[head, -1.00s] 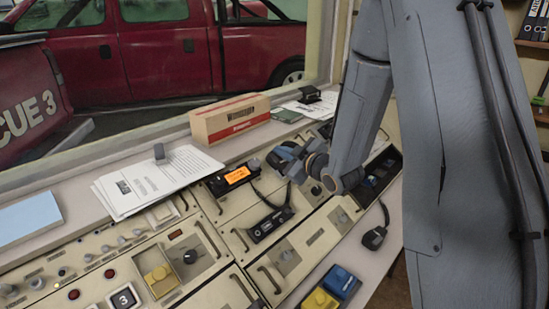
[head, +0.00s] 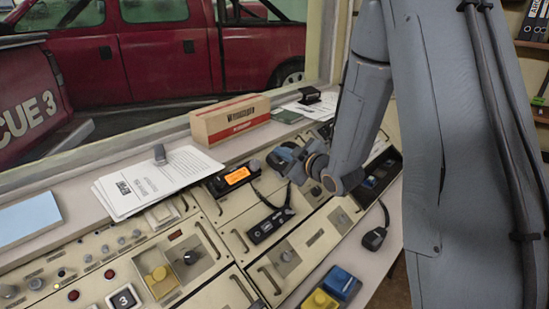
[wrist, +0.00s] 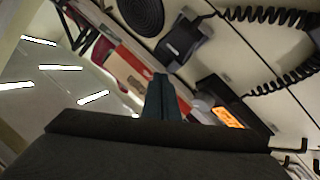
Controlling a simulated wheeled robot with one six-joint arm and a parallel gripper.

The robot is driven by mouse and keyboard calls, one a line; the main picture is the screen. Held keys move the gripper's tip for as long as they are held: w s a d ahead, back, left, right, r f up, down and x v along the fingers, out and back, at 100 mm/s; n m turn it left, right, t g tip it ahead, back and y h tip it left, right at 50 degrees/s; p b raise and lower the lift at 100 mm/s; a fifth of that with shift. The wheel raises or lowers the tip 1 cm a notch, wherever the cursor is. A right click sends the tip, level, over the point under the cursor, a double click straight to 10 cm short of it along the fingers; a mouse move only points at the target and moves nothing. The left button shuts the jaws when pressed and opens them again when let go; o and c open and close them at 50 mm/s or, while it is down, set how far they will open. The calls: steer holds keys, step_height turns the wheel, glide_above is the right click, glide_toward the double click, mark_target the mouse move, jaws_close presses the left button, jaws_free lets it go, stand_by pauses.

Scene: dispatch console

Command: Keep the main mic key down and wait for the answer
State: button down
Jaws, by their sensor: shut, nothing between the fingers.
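My gripper (head: 285,157) is shut with nothing in it, over the far right part of the console; its closed fingers (wrist: 162,97) also show in the wrist view. I cannot tell whether the tips touch anything. No label marking the main mic key is readable. A black hand mic (head: 270,226) with a cord lies on the console panel below the radio with the orange display (head: 238,176). Another black mic (head: 374,238) lies at the right edge. In the wrist view, a black handset (wrist: 184,42) sits beyond the fingers. My gripper and arm hide part of the console.
A cardboard box (head: 230,119) and papers (head: 150,180) lie on the ledge under the window. Coiled cords (wrist: 262,14) cross the panel in the wrist view.

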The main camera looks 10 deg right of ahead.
steer(key=shift+f, duration=0.1)
stand_by(0.6)
steer(key=shift+w+a+f+b, duration=0.15)
steer(key=shift+f+b, duration=0.15)
steer(key=shift+b, duration=0.05)
steer(key=shift+w+a+f+b, duration=0.1)
steer(key=shift+w+f+b, duration=0.05)
steer(key=shift+f+b, duration=0.2)
stand_by(1.8)
steer(key=shift+r, duration=0.1)
stand_by(1.1)
steer(key=shift+s+d+r+p, duration=0.25)
steer(key=shift+s+r+p, duration=0.1)
steer(key=shift+r+p, duration=0.3)
steer(key=r+p, duration=0.1)
steer(key=s+d+r+p, duration=0.1)
steer(key=s+r+p, duration=0.1)
steer(key=r, duration=0.1)
steer(key=shift+s+d, duration=0.15)
steer(key=shift+d, duration=0.1)
stand_by(0.4)
